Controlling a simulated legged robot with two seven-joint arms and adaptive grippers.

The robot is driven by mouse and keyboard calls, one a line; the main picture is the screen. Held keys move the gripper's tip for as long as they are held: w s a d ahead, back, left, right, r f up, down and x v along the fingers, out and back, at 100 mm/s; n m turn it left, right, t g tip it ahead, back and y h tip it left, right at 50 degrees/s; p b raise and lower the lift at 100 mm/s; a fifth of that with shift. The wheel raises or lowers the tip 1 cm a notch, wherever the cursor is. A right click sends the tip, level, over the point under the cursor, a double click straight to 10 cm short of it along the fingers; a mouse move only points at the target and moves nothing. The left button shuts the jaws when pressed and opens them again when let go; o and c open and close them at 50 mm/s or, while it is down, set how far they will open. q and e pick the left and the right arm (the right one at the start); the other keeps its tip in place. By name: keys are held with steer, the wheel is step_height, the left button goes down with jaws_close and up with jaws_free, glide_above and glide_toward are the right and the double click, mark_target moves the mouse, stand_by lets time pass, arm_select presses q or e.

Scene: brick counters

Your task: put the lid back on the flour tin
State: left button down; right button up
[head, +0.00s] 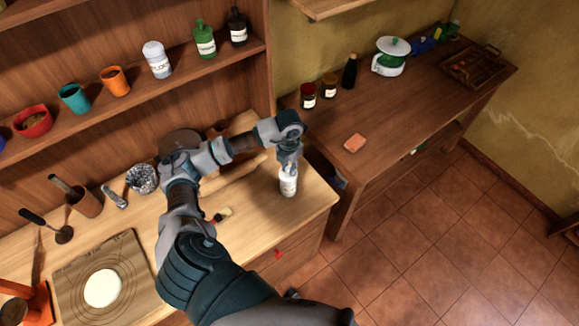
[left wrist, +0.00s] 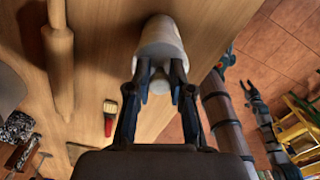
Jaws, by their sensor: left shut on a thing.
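The white flour tin (head: 288,187) stands upright near the right end of the light wooden counter, with a label on its side too small to read. In the left wrist view the tin (left wrist: 163,42) is straight ahead of the fingers. My left gripper (head: 289,168) is over the tin's top, pointing down. In the left wrist view its fingers (left wrist: 160,86) are shut on the pale knob of the lid (left wrist: 158,84). The lid is at the tin's top; whether it is fully seated I cannot tell. My right gripper (left wrist: 251,90) shows small at the right of the left wrist view.
A brush (head: 222,215) and a rolling pin (head: 237,178) lie left of the tin. A board (head: 125,255) with white dough is at the lower left. The counter's right edge is close to the tin. A shelf (head: 130,98) with cups and bottles stands behind.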

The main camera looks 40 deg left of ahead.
steer(key=shift+a+f, duration=0.15)
steer(key=shift+a, duration=0.2)
arm_select(q)
steer(key=shift+d, duration=0.1)
steer(key=shift+c, duration=2.4)
jaws_free()
arm_select(e)
steer(key=shift+d, duration=0.3)
arm_select(q)
steer(key=shift+r, duration=0.1)
steer(key=shift+r+p, duration=2.2)
steer(key=shift+r, duration=1.2)
arm_select(e)
step_height(320, 180, up, 4)
steer(key=shift+w+a+r, duration=0.1)
steer(key=shift+a+r, duration=0.05)
steer(key=shift+r, duration=0.1)
arm_select(q)
steer(key=shift+c, duration=0.2)
